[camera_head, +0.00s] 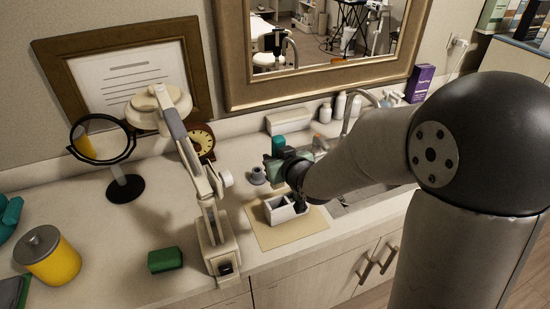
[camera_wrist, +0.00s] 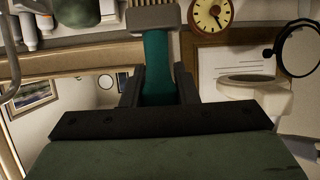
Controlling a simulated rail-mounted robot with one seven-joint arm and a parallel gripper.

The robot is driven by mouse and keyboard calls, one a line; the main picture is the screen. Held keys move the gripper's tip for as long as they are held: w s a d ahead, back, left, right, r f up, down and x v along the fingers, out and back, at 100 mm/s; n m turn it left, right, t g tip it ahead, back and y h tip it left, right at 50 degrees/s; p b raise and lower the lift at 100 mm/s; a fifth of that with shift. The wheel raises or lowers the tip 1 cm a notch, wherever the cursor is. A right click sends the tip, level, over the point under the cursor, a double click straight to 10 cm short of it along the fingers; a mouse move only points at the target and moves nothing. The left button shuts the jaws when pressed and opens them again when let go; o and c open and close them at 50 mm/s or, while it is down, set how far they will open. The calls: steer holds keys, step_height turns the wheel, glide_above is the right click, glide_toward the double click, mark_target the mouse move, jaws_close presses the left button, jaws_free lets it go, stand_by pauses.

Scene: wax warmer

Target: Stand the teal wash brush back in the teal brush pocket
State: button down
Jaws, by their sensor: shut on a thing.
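My gripper (camera_wrist: 160,100) is shut on the teal wash brush (camera_wrist: 157,65), whose teal handle sits between the dark fingers. Its pale ferrule and beige bristles lie at the top of the wrist view, which shows the room upside down, so the bristles point downward. In the head view, my gripper (camera_head: 277,168) is above a small white holder (camera_head: 274,217) with dark openings. A teal block (camera_head: 278,145) just above the gripper looks like the handle's end. No teal marking shows on the holder. My arm hides part of its right side, and the bristles are hidden there.
The holder stands on a tan mat (camera_head: 262,236). A white lamp arm (camera_head: 195,165) stands close on the left, with a green block (camera_head: 165,260) beyond it. A small grey pot (camera_head: 258,176) is behind the holder. The sink and tap (camera_head: 362,98) lie right.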

mark_target(276, 189)
step_height(276, 189, down, 6)
steer(key=b, duration=0.6)
steer(key=shift+r, duration=0.2)
steer(key=shift+f, duration=0.1)
stand_by(0.3)
steer(key=shift+f+b, duration=0.2)
steer(key=shift+b, duration=0.25)
steer(key=shift+f+b, duration=0.35)
steer(key=shift+b, duration=0.6)
stand_by(1.1)
steer(key=shift+f+b, duration=2.5)
steer(key=shift+b, duration=0.3)
stand_by(1.2)
